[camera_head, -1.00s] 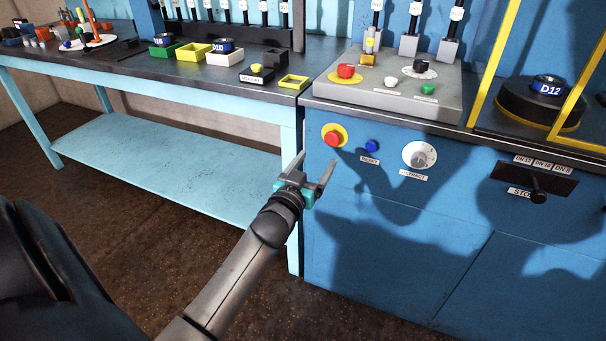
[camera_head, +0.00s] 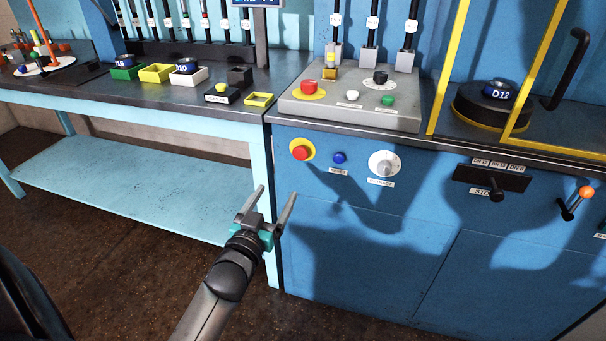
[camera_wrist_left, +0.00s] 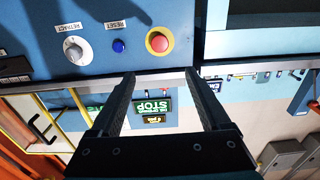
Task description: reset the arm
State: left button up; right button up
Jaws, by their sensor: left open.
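My left gripper (camera_head: 275,208) is open and empty in front of the blue cabinet (camera_head: 350,240), low and to the left of its front panel. Its two grey fingers point up. In the left wrist view the open fingers (camera_wrist_left: 160,85) frame no held object. The panel carries a red button on a yellow ring (camera_head: 300,152), a blue RESET button (camera_head: 339,158) and a grey knob (camera_head: 383,164). These also show upside down in the left wrist view, where the RESET button (camera_wrist_left: 119,45) lies between the knob (camera_wrist_left: 75,49) and the red button (camera_wrist_left: 159,41). My right gripper is not in view.
A grey control box (camera_head: 350,107) with coloured buttons stands on the cabinet top. A light-blue workbench (camera_head: 130,110) with small coloured trays is at the left. A yellow frame (camera_head: 520,110) and a lever with an orange knob (camera_head: 586,192) are at the right.

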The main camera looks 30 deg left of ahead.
pick_arm(q)
jog(key=s+d+f+m+g+h+p, duration=0.1)
jog(key=s+d+f+g, duration=0.15)
jog(key=f, duration=0.65)
jog(key=s+d+f+m+g+h+p, duration=0.1)
jog(key=s+d+f+g+p, duration=0.2)
jog(key=f, duration=0.5)
jog(key=s+d+f+g+h, duration=0.15)
jog(key=s+f, duration=0.25)
jog(key=f, duration=0.5)
jog(key=s+d+f+m+g+p, duration=0.1)
jog(key=s+f+g, duration=0.3)
jog(key=s, duration=0.8)
jog(key=s+d+f+m+g+p, duration=0.1)
jog(key=s+f+g, duration=0.3)
jog(key=s+f, duration=0.4)
jog(key=s+m+p, duration=0.1)
jog(key=s, duration=0.3)
jog(key=shift+s+f, duration=0.15)
jog(key=shift+f, duration=0.05)
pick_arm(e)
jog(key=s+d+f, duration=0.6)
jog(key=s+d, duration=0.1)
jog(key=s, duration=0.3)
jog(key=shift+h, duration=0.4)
pick_arm(q)
jog(key=shift+d, duration=0.15)
jog(key=shift+c, duration=0.2)
